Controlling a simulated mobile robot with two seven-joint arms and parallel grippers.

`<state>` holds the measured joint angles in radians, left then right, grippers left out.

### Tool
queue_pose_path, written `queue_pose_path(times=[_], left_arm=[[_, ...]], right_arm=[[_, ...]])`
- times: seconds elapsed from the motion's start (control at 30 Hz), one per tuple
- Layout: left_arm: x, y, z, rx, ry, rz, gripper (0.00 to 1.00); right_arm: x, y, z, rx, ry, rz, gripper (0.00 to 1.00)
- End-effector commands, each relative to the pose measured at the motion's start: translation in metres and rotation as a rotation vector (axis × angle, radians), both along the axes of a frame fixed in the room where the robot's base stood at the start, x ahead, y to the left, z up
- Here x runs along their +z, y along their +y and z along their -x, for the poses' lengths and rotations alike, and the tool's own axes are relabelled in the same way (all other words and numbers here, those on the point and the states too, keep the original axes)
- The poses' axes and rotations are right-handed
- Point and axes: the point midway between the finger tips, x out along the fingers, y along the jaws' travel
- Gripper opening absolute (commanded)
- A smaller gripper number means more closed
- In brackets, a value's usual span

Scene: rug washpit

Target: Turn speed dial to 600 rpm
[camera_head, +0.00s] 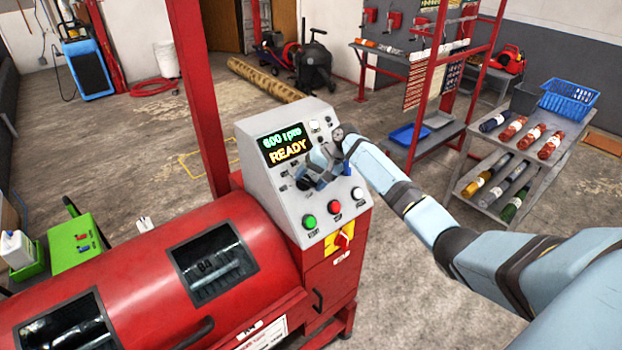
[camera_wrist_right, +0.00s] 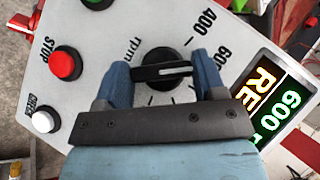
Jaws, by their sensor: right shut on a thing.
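The speed dial (camera_wrist_right: 161,72) is a black knob with a white pointer line on the grey control panel (camera_head: 256,195). My right gripper (camera_head: 312,181) is at the panel, and in the right wrist view its two blue fingers sit on either side of the knob's bar, shut on it. The pointer line points right, toward the 600 mark (camera_wrist_right: 222,58); the 400 mark (camera_wrist_right: 208,20) is above it. The display (camera_head: 284,144) reads 600 rpm and READY. In the head view my gripper hides the dial. My left gripper is not in view.
Green (camera_head: 309,221), red (camera_head: 334,207) and white (camera_head: 357,193) buttons line the panel's lower edge. A red and yellow switch (camera_head: 344,237) is below them. The red drum machine (camera_head: 130,290) extends left. A rack with rolled rugs (camera_head: 530,150) stands right.

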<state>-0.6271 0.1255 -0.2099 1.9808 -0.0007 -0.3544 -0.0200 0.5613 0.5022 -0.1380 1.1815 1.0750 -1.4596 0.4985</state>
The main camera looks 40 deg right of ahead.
Motion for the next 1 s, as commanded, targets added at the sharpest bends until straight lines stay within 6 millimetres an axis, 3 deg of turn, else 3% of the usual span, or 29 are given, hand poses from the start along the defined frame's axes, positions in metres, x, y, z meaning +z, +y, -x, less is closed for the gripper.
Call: queue_pose_path(times=[0.07,0.1,0.2,0.63,1.0], left_arm=[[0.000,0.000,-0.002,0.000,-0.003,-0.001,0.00],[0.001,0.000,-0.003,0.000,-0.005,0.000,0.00],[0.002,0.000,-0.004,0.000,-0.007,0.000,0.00],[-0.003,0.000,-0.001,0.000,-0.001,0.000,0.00],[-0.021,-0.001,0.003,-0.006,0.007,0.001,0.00]], right_arm=[[-0.003,0.003,0.001,0.004,0.005,-0.002,0.40],[-0.004,0.003,0.001,0.004,0.005,-0.002,0.66],[-0.003,0.003,0.001,0.003,0.006,-0.002,0.89],[0.008,-0.006,0.004,0.000,0.002,-0.001,0.89],[0.073,-0.048,0.025,0.000,0.001,0.001,0.89]])
